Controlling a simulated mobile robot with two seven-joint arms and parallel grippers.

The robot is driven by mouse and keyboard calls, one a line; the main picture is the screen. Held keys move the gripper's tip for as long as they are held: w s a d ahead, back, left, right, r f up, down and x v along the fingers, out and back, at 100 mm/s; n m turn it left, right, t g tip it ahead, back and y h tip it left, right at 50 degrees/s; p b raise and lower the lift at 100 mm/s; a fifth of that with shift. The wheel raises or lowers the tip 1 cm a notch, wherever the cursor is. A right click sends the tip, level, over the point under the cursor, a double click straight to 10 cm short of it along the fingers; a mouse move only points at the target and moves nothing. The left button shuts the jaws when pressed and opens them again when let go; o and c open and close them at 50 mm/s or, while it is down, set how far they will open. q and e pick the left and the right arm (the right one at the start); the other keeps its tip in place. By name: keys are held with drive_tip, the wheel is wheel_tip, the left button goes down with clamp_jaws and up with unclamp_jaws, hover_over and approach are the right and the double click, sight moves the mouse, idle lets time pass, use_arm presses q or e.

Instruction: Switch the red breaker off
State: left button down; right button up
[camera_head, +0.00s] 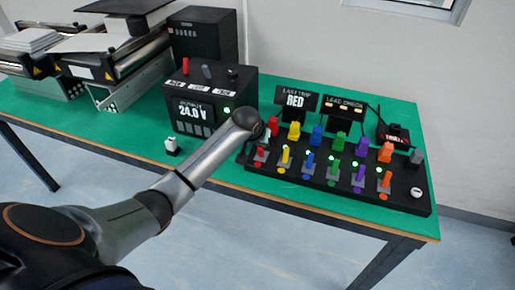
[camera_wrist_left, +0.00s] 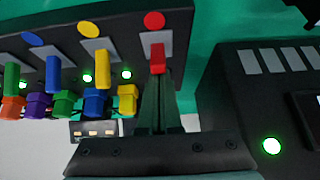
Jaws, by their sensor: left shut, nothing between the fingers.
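The red breaker (camera_head: 260,155) is a small red lever at the left end of the black breaker panel (camera_head: 310,195). In the left wrist view the red lever (camera_wrist_left: 157,58) stands on a grey plate with a red dot beside it. My left gripper (camera_wrist_left: 158,85) is shut and empty, its fingertips right at the red lever; I cannot tell whether they touch it. In the head view my left wrist is over the panel's left end and the fingers are mostly hidden. My right gripper is not in view.
Yellow (camera_head: 285,155), blue, green, purple and orange levers stand in a row to the right, with coloured plugs behind and green lights. A 24.0 V supply box (camera_head: 212,118) stands behind left. A display (camera_head: 295,99) reads LAST TRIP RED. A small white switch (camera_head: 172,143) sits left.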

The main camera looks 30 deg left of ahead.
use_arm(q)
drive_tip(key=shift+w+f, duration=0.15)
drive_tip(key=shift+w, duration=0.3)
drive_tip(key=shift+w+a+f+b, duration=0.1)
drive_tip(key=shift+w+a+b, duration=0.15)
drive_tip(key=shift+w, duration=0.35)
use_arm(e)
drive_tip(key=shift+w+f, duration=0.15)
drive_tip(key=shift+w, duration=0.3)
